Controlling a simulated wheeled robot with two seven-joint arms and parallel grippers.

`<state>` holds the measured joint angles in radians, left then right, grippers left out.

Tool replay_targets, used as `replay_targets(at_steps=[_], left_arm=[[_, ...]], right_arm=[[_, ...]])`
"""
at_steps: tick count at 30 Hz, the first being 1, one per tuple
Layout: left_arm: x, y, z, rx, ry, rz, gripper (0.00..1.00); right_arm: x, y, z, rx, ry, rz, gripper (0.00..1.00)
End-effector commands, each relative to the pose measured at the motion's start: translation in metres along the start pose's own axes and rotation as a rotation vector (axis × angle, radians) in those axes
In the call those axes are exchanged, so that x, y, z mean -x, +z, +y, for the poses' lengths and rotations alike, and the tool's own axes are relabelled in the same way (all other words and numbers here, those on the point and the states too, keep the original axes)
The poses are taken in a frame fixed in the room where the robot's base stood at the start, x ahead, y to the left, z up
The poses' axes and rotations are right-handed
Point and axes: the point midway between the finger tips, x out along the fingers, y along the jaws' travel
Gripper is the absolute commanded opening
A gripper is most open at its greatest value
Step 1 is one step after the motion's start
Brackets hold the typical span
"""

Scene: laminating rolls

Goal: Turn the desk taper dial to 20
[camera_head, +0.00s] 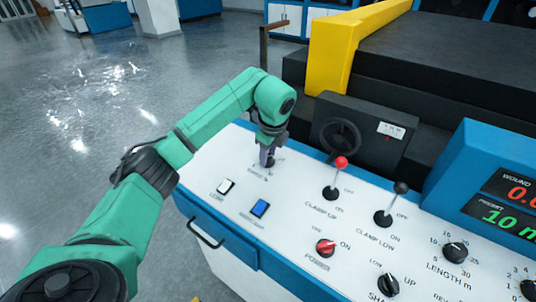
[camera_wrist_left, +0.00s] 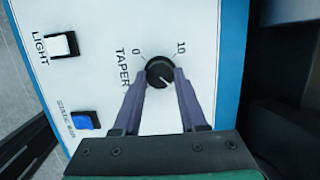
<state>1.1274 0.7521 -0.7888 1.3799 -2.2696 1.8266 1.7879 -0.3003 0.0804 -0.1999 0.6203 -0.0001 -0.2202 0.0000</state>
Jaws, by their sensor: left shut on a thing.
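The taper dial (camera_wrist_left: 160,71) is a small round black knob on the white panel. In the left wrist view the marks 0 and 10 show by it. A thin pale pointer line on it seems to point down and right. No 20 mark is visible. My left gripper (camera_wrist_left: 158,76) is shut on the dial, with one purple finger on each side. In the head view the left gripper (camera_head: 266,160) points down at the panel's far left and mostly hides the dial. My right gripper is not in view.
A white light switch (camera_head: 225,187) and a blue static bar switch (camera_head: 260,208) sit close to the dial. The red clamp lever (camera_head: 340,163), black clamp lever (camera_head: 400,187) and red power knob (camera_head: 325,248) stand to the right. A black handwheel (camera_head: 340,139) is behind.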

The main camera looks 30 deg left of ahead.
Motion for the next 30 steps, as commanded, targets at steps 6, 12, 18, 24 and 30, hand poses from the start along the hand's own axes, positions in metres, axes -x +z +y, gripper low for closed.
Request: replay_targets(at_steps=[6,12,18,24,30], left_arm=[[0.003,0.002,-0.002,0.003,-0.008,-0.002,0.57],[0.002,0.001,-0.001,0.001,-0.005,-0.001,0.71],[0.003,0.001,-0.001,0.0,-0.004,-0.001,0.71],[0.032,0.0,-0.001,0.0,-0.008,-0.001,0.71],[0.098,0.003,-0.002,0.002,-0.011,-0.005,0.71]], right_arm=[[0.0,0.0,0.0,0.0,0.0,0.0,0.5],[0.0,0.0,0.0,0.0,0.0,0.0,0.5],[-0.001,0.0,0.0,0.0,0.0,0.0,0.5],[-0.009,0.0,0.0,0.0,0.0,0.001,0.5],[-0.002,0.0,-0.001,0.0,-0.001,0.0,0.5]])
